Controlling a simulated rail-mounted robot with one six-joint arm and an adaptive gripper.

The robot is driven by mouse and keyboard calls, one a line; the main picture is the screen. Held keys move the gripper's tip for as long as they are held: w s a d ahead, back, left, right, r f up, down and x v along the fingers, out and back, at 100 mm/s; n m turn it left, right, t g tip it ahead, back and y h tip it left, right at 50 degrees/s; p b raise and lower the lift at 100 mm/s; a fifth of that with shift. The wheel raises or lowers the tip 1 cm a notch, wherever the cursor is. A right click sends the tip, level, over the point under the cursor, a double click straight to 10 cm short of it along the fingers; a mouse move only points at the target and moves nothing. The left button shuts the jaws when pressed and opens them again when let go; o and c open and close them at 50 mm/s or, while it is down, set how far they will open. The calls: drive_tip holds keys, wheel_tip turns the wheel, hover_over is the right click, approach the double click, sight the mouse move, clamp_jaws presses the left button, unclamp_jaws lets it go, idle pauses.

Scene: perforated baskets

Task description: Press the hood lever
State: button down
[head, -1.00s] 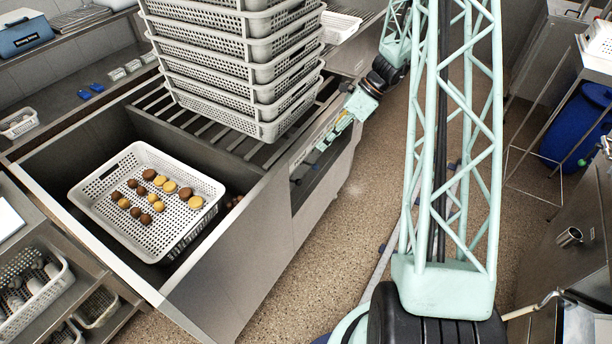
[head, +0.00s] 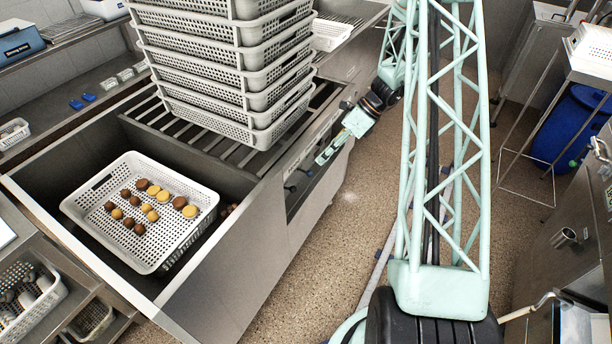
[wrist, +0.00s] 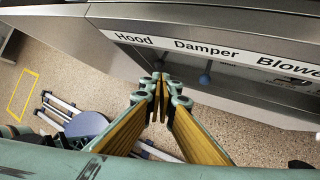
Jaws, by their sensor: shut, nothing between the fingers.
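My gripper (wrist: 160,84) is shut with empty fingertips, just below the control panel's label strip, under and slightly right of the word "Hood" (wrist: 133,40). The hood lever cannot be made out in the wrist view; my fingers may hide it. A blue-knobbed lever (wrist: 205,79) hangs under the "Damper" label (wrist: 206,50), right of my fingertips and apart from them. In the head view my gripper (head: 322,160) is at the front opening of the steel unit (head: 235,270), close to small dark levers (head: 289,187). Whether it touches one cannot be told.
A tall stack of white perforated baskets (head: 250,80) stands on the slatted top. A white basket (head: 85,205) with brown and yellow round pieces sits in the sunken bay. A blue barrel (head: 575,125) stands at right.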

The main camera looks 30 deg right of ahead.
drive_tip(key=shift+a+f, duration=0.1)
drive_tip(key=shift+f, duration=0.05)
drive_tip(key=b, duration=0.3)
approach(287, 188)
drive_tip(key=f, duration=0.1)
drive_tip(key=a+f, duration=0.1)
drive_tip(key=s+f, duration=0.1)
drive_tip(key=shift+a+f, duration=0.4)
drive_tip(key=shift+d+f, duration=0.2)
idle(0.4)
drive_tip(key=shift+s+a+b, duration=0.1)
drive_tip(key=shift+a+b, duration=0.05)
drive_tip(key=shift+b, duration=0.15)
